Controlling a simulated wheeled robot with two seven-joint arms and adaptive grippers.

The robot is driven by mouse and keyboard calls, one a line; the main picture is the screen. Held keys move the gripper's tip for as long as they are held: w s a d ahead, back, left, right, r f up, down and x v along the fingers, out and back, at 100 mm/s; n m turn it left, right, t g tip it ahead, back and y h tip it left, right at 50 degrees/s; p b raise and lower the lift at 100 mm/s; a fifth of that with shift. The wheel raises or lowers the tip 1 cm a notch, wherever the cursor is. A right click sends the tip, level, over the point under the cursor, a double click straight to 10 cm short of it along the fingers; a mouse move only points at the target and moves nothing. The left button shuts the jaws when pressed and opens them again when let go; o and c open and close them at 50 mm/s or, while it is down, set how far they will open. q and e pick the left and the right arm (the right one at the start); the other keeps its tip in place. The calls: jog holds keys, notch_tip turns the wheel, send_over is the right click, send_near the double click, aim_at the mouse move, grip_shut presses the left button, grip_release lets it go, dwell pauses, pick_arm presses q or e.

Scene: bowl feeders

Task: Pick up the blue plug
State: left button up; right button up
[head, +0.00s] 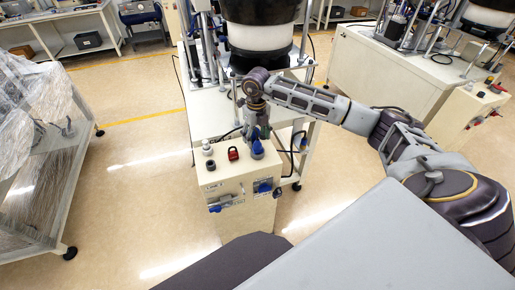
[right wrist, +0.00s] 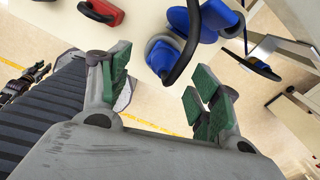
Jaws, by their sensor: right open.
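Several blue plugs show on the cream control box (head: 213,182). One blue plug (head: 257,150) stands at the box's top right, just below my right gripper (head: 257,133). Another blue plug (head: 263,187) is on the front face, and a blue part (head: 214,208) is low on the left of that face. In the right wrist view, my right gripper (right wrist: 160,92) is open, with green pads and nothing between them. A round blue plug (right wrist: 162,56) lies beyond the fingertips, apart from the pads. A dark cable crosses beside it. My left gripper does not show.
A red switch (head: 233,153) is left of the upper plug and shows in the wrist view (right wrist: 101,10). A bowl feeder (head: 258,38) stands behind. A wrapped rack (head: 40,150) is on the left. Floor is clear between rack and box.

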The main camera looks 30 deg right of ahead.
aim_at(258, 140)
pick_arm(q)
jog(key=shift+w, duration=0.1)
pick_arm(e)
jog(key=shift+f, duration=0.45)
jog(key=f, duration=0.2)
jog(key=shift+d+f+p, duration=0.2)
jog(key=shift+f+p, duration=0.1)
jog(key=shift+f, duration=0.85)
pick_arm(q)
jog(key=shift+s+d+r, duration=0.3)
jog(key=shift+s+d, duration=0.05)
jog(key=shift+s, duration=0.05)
